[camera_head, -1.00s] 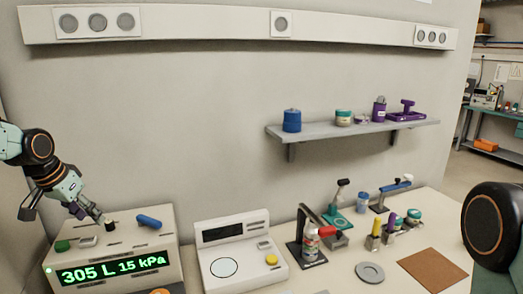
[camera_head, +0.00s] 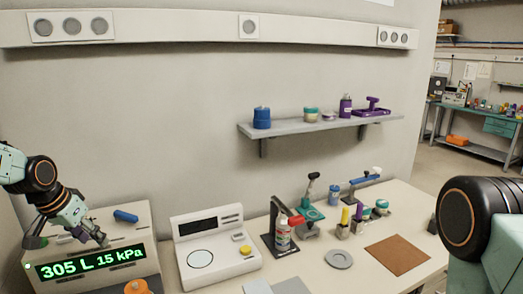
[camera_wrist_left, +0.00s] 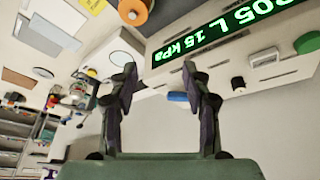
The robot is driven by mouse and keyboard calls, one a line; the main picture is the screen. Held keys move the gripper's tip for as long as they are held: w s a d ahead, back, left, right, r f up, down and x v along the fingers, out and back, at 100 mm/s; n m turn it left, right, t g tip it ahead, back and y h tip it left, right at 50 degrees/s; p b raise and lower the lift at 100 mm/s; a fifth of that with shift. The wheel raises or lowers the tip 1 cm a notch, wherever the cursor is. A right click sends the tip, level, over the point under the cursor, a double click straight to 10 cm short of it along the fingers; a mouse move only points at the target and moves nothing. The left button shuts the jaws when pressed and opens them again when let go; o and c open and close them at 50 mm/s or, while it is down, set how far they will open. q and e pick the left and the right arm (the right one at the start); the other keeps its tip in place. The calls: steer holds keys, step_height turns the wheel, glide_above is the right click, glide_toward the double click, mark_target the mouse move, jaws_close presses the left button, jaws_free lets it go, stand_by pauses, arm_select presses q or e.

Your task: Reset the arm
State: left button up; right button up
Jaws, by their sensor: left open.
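My left gripper (camera_head: 70,236) is in front of the white classifier box (camera_head: 135,217), over its display that reads 305 L 15 kPa. In the left wrist view its two fingers (camera_wrist_left: 165,90) are apart with nothing between them. The same box shows there upside down, with its green display (camera_wrist_left: 210,32), a blue handle (camera_wrist_left: 178,97) and a black knob (camera_wrist_left: 238,84). My right arm (camera_head: 480,225) shows at the right edge of the head view. Its gripper is out of the picture.
A white scale-like device (camera_head: 215,245) stands right of the box. A clamp stand with a spray bottle (camera_head: 282,235), a grey disc (camera_head: 338,259) and a brown mat (camera_head: 397,255) are on the bench. A wall shelf (camera_head: 320,129) holds a blue jar (camera_head: 262,117) and purple items.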

arm_select(q)
steer(key=s+d+f+g+h, duration=0.1)
steer(key=s+d+f, duration=0.5)
steer(key=d+f, duration=0.3)
steer(key=s+d+f+g, duration=0.1)
steer(key=s+d+f, duration=0.4)
steer(key=d+f, duration=0.35)
steer(key=s+d+f+n+g+y, duration=0.1)
steer(key=s+d+f, duration=0.15)
steer(key=s, duration=0.65)
steer(key=s+d+f+g, duration=0.1)
steer(key=s+f, duration=0.2)
steer(key=s, duration=0.6)
steer(key=s+d+f+n+y, duration=0.1)
steer(key=s+d+f, duration=0.1)
steer(key=s, duration=0.6)
step_height(320, 180, down, 18)
steer(key=b, duration=1.8)
steer(key=shift+a+b, duration=0.15)
steer(key=shift+b, duration=0.15)
arm_select(e)
step_height(320, 180, down, 19)
steer(key=shift+w+a+r, duration=0.15)
steer(key=shift+w, duration=0.05)
arm_select(q)
steer(key=shift+w+f, duration=0.1)
